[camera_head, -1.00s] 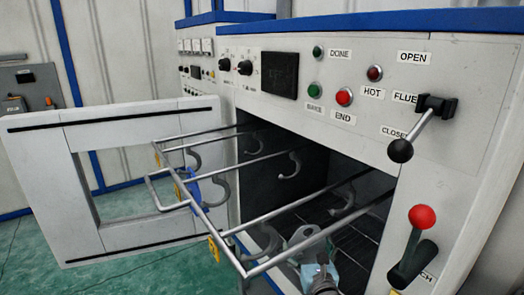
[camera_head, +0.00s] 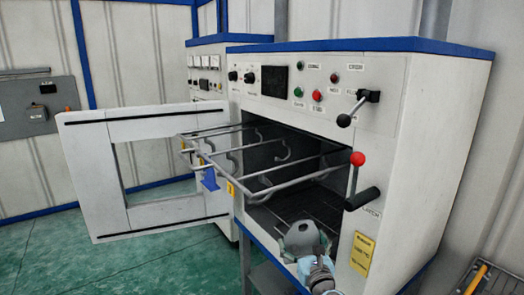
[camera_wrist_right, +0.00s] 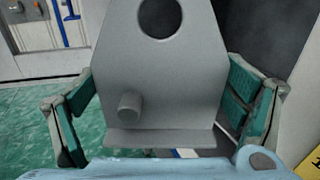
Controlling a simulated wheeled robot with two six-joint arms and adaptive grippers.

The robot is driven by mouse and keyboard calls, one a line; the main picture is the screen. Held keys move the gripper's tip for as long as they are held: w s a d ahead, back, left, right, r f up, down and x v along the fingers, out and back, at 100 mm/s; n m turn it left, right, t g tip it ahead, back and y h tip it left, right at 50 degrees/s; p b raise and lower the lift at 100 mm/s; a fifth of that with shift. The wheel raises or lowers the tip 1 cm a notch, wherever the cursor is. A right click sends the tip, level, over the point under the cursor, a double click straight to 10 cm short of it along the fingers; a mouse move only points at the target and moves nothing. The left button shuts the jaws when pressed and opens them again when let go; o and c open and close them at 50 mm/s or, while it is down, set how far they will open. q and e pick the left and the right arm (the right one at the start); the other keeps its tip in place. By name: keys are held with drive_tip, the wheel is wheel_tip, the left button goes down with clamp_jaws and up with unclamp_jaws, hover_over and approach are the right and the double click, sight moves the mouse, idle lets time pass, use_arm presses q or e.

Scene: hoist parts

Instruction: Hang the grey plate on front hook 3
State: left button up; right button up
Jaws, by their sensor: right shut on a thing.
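The grey plate (camera_wrist_right: 160,85) has a round hole near its narrow top, a short peg low on its face and a ledge at the bottom. My right gripper (camera_head: 305,243) is shut on the plate, with a green-padded finger on each side in the right wrist view. In the head view the plate (camera_head: 299,236) is low in front of the oven opening, apart from the rack (camera_head: 275,187). Grey hooks (camera_head: 283,152) hang from the rack's bars. Yellow tags (camera_head: 230,187) mark its front bar, but their numbers are unreadable. My left gripper is out of view.
A blue piece (camera_head: 210,179) hangs at the rack's front left. The open white door (camera_head: 90,180) stands left of the rack. Green floor (camera_head: 150,265) is clear at left.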

sight(295, 248)
drive_tip(key=shift+s+a+r, duration=0.2)
drive_tip(key=shift+a+r, duration=0.1)
drive_tip(key=shift+r, duration=0.3)
drive_tip(key=shift+a+r+n+y, duration=0.2)
drive_tip(key=shift+r+n+y, duration=0.1)
drive_tip(key=shift+r, duration=0.05)
drive_tip(key=r+y, duration=0.1)
drive_tip(key=r, duration=0.1)
drive_tip(key=s+a+r+n+y, duration=0.1)
drive_tip(key=r, duration=0.2)
drive_tip(key=r+n+g+y, duration=0.1)
drive_tip(key=r, duration=0.1)
drive_tip(key=shift+s+a+r, duration=0.15)
drive_tip(key=shift+s, duration=0.15)
drive_tip(key=s+a+f+n+g+y+b, duration=0.15)
drive_tip(key=s+n+g+y+b, duration=0.4)
drive_tip(key=s, duration=1.85)
drive_tip(key=s+f+y, duration=0.2)
drive_tip(key=s+f, duration=0.4)
drive_tip(key=s, duration=0.1)
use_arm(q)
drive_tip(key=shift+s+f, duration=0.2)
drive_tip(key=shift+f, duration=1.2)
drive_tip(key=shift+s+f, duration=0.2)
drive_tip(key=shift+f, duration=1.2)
use_arm(e)
drive_tip(key=d, duration=1)
drive_tip(key=shift+s+f+n+g, duration=0.15)
drive_tip(key=shift+f+n+g, duration=0.2)
drive_tip(key=shift+f, duration=0.1)
